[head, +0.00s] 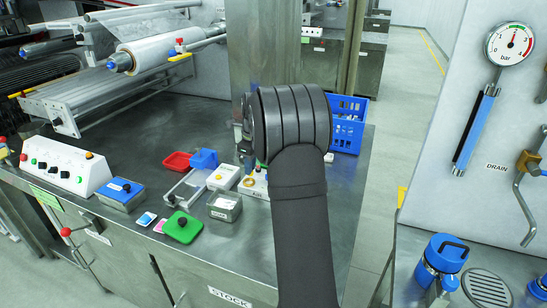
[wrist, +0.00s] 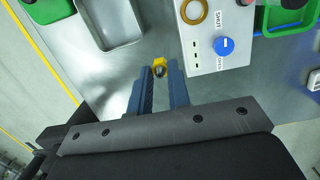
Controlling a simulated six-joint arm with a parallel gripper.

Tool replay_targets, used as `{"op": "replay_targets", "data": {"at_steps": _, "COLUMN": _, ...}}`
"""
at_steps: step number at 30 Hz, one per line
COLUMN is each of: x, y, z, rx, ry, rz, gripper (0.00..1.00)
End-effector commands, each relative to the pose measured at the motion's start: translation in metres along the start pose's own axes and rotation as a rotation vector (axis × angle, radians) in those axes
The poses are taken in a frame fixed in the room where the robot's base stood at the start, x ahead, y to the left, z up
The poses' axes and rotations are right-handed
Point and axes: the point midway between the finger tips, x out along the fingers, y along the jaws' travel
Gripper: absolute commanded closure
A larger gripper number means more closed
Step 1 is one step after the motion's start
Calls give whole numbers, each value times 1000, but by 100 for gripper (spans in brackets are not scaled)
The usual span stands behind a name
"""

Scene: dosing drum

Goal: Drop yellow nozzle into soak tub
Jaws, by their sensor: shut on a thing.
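The yellow nozzle (wrist: 159,66) sits between the tips of my gripper (wrist: 160,76) in the wrist view. The two blue fingers are shut on it, and it is above the steel worktop. A small open metal tub (wrist: 112,42), probably the soak tub, stands ahead and to the left of the nozzle, apart from it. In the head view this metal tub (head: 225,214) stands on the bench left of my arm. My gripper and the nozzle are hidden behind my dark wrist in the head view.
A white box with a blue knob (wrist: 225,46) and a brass ring (wrist: 195,11) stands right of the nozzle, close by. A green lid (head: 183,228), a blue box (head: 120,194) and a red tray (head: 177,161) lie further left. A blue crate (head: 348,130) is behind my wrist.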

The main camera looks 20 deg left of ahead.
Motion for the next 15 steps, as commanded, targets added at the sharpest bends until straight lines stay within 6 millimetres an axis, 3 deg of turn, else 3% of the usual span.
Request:
{"op": "replay_targets", "data": {"at_steps": 1, "x": 3, "y": 16, "z": 13, "rx": -7, "ry": 1, "rz": 1, "gripper": 100}}
{"op": "replay_targets", "data": {"at_steps": 6, "x": 12, "y": 54, "z": 39, "rx": -4, "ry": 0, "rz": 0, "gripper": 100}}
{"op": "replay_targets", "data": {"at_steps": 10, "x": 18, "y": 67, "z": 47, "rx": -1, "ry": 0, "rz": 1, "gripper": 100}}
{"op": "replay_targets", "data": {"at_steps": 15, "x": 32, "y": 70, "z": 46, "rx": 1, "ry": 1, "rz": 2, "gripper": 100}}
